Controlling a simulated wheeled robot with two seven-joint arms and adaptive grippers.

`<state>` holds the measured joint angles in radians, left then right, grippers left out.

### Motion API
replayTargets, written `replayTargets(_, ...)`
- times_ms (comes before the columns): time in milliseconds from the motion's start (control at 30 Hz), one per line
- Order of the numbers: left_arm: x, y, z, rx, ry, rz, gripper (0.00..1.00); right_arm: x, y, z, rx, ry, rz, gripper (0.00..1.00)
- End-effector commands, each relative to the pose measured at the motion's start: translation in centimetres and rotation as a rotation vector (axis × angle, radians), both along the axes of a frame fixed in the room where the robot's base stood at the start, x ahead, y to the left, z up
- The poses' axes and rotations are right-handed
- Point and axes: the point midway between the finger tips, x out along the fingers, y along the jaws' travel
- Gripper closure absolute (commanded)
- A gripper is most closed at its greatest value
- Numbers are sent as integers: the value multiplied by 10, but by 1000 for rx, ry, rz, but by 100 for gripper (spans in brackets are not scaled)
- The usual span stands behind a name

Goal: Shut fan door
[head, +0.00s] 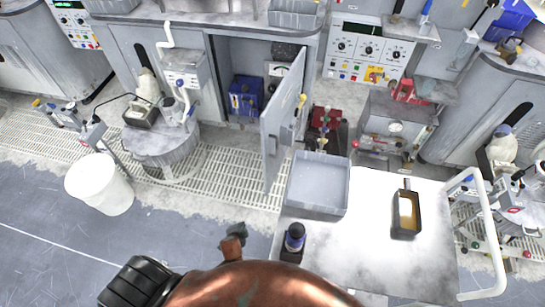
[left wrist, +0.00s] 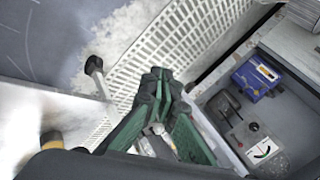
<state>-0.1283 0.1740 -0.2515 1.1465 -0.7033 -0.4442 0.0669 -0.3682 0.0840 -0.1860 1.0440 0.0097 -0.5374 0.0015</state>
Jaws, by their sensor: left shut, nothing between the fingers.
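The fan door (head: 284,120) is a tall grey panel in the head view. It stands open, swung out from the right side of a cabinet opening (head: 225,60). A small latch-like part shows on its face. My left gripper (head: 232,238) is low in the middle of the head view, in front of the door and apart from it in the picture. In the left wrist view my left gripper (left wrist: 158,85) has dark fingertips pressed together, shut and empty. The cabinet interior lies to its right there; I cannot clearly tell the door in that view. My right gripper is not in view.
A blue box (head: 246,95) sits inside the cabinet and also shows in the left wrist view (left wrist: 256,77). A grey tray (head: 318,185) on a white table (head: 350,260) stands right of the door. A white bucket (head: 100,185) is at left. Floor before the opening is clear.

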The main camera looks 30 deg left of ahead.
Motion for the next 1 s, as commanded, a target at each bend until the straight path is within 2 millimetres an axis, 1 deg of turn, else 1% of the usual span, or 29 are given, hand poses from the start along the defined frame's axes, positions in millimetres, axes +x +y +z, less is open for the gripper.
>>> replayTargets(33,33,-3,3,57,-55,-44,100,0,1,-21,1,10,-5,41)
replayTargets(67,52,-4,15,95,-90,-68,100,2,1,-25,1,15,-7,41)
replayTargets(100,76,-8,32,145,-139,-98,100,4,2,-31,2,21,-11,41)
replayTargets(167,108,-14,58,221,-213,-138,100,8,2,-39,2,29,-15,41)
replayTargets(200,127,-18,78,273,-264,-160,100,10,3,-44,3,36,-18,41)
replayTargets(267,151,-25,107,347,-340,-186,100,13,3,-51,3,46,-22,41)
replayTargets(300,164,-31,127,393,-392,-201,100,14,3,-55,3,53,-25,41)
replayTargets(367,180,-39,155,458,-462,-217,100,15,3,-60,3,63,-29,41)
replayTargets(400,187,-45,172,497,-506,-225,100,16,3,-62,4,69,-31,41)
replayTargets(500,199,-57,209,574,-596,-233,100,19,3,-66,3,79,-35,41)
replayTargets(600,203,-64,235,623,-657,-235,100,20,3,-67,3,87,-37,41)
replayTargets(700,206,-68,250,649,-688,-234,100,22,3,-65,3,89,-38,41)
replayTargets(833,215,-66,256,658,-700,-234,100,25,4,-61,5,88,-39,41)
replayTargets(967,234,-59,256,658,-699,-234,100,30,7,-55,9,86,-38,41)
replayTargets(1000,242,-57,256,658,-699,-234,100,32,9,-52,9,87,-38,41)
